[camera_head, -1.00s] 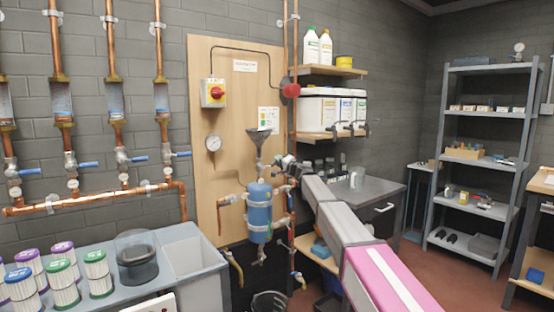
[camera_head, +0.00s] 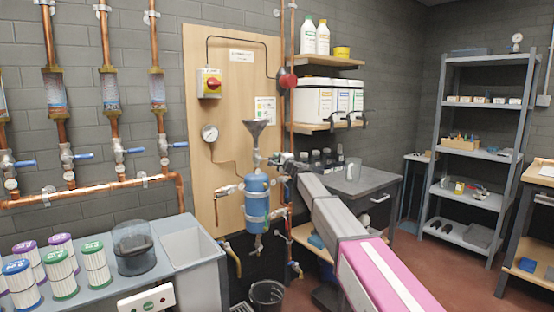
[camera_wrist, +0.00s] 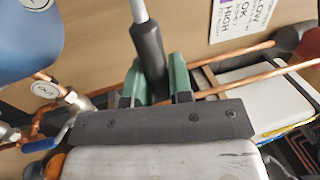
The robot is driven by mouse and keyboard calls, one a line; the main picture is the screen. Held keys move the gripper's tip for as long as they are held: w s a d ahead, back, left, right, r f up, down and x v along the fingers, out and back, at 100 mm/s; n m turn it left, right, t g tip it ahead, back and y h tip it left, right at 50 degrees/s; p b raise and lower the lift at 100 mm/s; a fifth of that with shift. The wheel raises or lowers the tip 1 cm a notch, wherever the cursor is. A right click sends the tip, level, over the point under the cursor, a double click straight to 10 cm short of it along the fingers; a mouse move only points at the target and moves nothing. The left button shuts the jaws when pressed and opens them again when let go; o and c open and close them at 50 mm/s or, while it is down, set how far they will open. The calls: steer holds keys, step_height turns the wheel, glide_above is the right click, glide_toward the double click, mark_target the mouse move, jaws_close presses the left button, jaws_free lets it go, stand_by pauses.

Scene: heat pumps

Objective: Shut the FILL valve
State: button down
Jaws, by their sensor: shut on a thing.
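My gripper (camera_head: 276,160) is beside the pipework just right of the funnel (camera_head: 256,131) and above the blue vessel (camera_head: 256,197). In the wrist view, its green fingertips (camera_wrist: 155,85) are closed around the dark sleeve of a lever handle (camera_wrist: 148,48), with a light grey rod running up out of view. The valve body at the lever's far end is outside the wrist view, and no FILL label is readable. The vessel fills the upper left of the wrist view, with a round OUT tag (camera_wrist: 45,90) below it.
A wooden board (camera_head: 215,120) backs the pipework. Copper pipes and the shelf with white containers (camera_head: 325,101) are close to the gripper's right. A sink (camera_head: 190,249) stands lower left.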

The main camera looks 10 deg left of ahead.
steer(key=shift+f, duration=0.15)
steer(key=c, duration=1.1)
jaws_free()
steer(key=shift+o, duration=0.2)
steer(key=v, duration=1.1)
steer(key=shift+f, duration=0.1)
